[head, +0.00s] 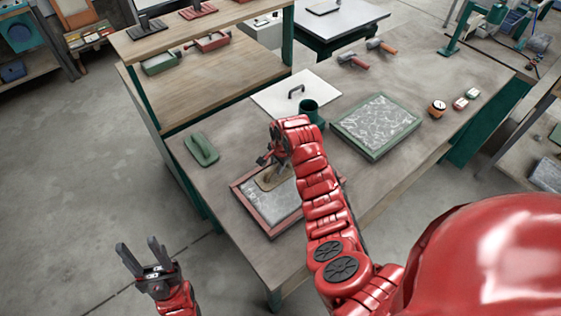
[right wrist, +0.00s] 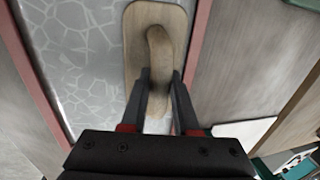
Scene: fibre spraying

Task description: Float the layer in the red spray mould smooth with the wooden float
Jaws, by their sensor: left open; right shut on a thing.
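The red spray mould (head: 248,208) lies on the workbench, with a grey, pale-veined layer (head: 284,205) inside its frame. Its layer (right wrist: 80,70) and red rim (right wrist: 200,45) also show in the right wrist view. My right gripper (right wrist: 160,88) is shut on the handle of the wooden float (right wrist: 135,45). The float (head: 266,181) is over the layer near the mould's far side, beside the rim; whether it touches the layer I cannot tell. My right arm hides part of the mould in the head view. My left gripper (head: 145,257) is open and empty, off the bench over the floor.
A green-framed mould (head: 348,139) with a similar layer lies to the right. A green float-like tool (head: 201,149), a white board with a black handle (head: 275,92) and a dark green cup (head: 311,108) stand around the red mould. Two tools (head: 353,61) lie further back.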

